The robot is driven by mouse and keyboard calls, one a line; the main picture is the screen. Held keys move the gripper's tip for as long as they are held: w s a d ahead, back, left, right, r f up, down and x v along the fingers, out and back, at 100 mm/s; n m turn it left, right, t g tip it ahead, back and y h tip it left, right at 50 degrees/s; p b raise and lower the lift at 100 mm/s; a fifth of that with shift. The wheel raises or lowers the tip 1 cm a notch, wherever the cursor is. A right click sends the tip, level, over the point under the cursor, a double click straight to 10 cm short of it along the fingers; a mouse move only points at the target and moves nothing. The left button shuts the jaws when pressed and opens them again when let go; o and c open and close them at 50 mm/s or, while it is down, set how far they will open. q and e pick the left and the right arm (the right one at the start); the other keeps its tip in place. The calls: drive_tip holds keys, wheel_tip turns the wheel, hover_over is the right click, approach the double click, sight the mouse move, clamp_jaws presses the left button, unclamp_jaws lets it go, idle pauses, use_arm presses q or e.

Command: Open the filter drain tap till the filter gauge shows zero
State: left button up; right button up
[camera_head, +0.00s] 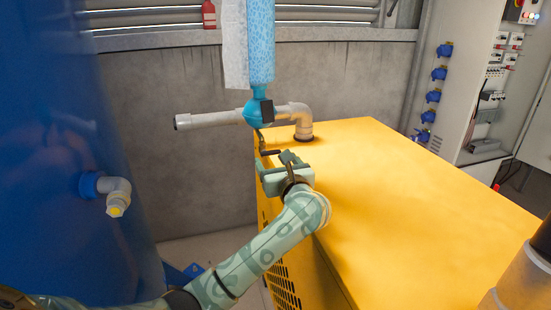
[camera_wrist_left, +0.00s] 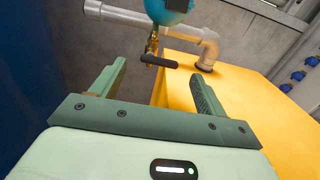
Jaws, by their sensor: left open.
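The filter (camera_head: 260,50) is a light-blue upright body with a rounded blue bottom on a grey pipe. Below it hangs the drain tap, a small brass valve (camera_wrist_left: 152,44) with a black lever (camera_wrist_left: 158,61) lying crosswise. The lever also shows in the head view (camera_head: 268,152). My left gripper (camera_head: 272,164) is open and empty, just below the tap. In the left wrist view the lever appears between the fingertips (camera_wrist_left: 158,72), apart from both. A dark box-like part (camera_head: 267,110) on the filter may be the gauge; no reading shows. My right gripper is out of view.
The yellow cabinet (camera_head: 400,200) stands right beside my left gripper. A grey pipe (camera_head: 208,119) crosses behind the tap. The big blue tank (camera_head: 60,180) with a capped white outlet (camera_head: 116,192) is at left. A grey electrical cabinet (camera_head: 470,80) stands at back right.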

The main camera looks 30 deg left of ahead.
sight(271, 153)
use_arm(q)
drive_tip(key=shift+x, duration=1.75)
drive_tip(key=c, duration=1)
